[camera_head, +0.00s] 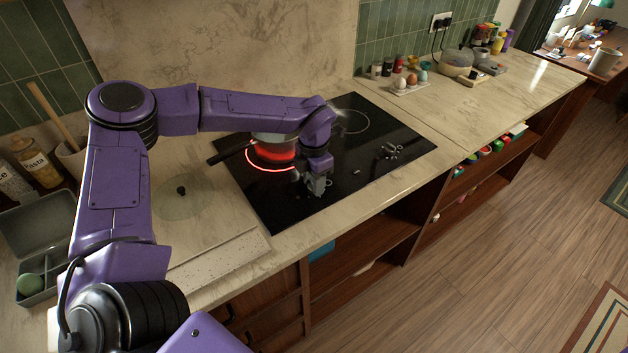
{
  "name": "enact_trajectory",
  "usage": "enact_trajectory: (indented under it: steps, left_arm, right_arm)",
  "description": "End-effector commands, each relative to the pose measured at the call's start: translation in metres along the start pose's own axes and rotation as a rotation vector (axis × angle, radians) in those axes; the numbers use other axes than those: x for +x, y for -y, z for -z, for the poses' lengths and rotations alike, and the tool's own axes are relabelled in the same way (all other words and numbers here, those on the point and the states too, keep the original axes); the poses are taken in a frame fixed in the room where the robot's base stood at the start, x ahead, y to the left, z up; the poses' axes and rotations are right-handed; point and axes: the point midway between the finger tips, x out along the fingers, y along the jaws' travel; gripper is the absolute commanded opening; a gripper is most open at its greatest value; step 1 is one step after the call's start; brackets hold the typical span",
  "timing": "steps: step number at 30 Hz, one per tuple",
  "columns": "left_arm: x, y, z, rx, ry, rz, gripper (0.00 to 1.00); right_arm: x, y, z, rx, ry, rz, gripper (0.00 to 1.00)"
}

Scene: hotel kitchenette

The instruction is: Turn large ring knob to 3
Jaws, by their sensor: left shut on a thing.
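The black glass hob (365,185) is set into the counter. Its near-left ring (272,168) glows red, with a pan (270,137) on it, partly hidden behind my left arm. My left gripper (317,192) points down at the hob's front edge, right of the glowing ring. It is shut on a knob there, which the fingers mostly hide, so its setting cannot be read. Another control (390,150) shows farther right on the hob. A second ring (350,121) at the back is unlit. My right gripper is not in view.
A round glass lid (184,194) lies on the counter left of the hob. A grey box (42,235), jars (38,165) and a utensil pot stand at far left. An egg tray (407,87) and a pot (456,62) stand back right. The right counter front is clear.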

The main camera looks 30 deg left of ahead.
Motion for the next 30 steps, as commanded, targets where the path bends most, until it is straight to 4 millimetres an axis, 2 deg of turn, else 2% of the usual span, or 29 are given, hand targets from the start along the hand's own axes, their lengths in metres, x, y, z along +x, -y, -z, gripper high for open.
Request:
enact_trajectory:
  steps: [1, 2, 3, 4, 14, 17, 24, 30]
  left_arm:
    - [-0.002, -0.001, -0.002, 0.0, 0.006, -0.003, 0.07]
    - [-0.002, -0.001, -0.002, 0.0, 0.006, -0.003, 0.47]
    - [-0.002, -0.001, -0.001, 0.0, 0.006, -0.003, 0.6]
    - [-0.002, -0.001, -0.001, 0.0, 0.005, -0.003, 0.63]
    - [-0.006, -0.001, -0.001, -0.001, 0.005, -0.002, 0.63]
    - [-0.022, -0.001, -0.002, -0.001, 0.007, -0.004, 0.63]
    - [-0.078, -0.001, -0.001, -0.001, 0.006, -0.003, 0.63]
    - [-0.104, -0.001, -0.001, 0.0, 0.004, -0.003, 0.63]
  right_arm:
    - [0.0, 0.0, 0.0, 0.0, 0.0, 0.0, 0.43]
    - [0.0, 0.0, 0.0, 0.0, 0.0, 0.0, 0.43]
    - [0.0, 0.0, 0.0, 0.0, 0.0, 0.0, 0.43]
    - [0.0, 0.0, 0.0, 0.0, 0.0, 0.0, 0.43]
    - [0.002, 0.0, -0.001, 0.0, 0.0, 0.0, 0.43]
    - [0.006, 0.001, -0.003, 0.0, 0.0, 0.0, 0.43]
    - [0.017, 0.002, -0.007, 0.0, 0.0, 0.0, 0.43]
    - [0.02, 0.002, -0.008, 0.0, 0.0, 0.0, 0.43]
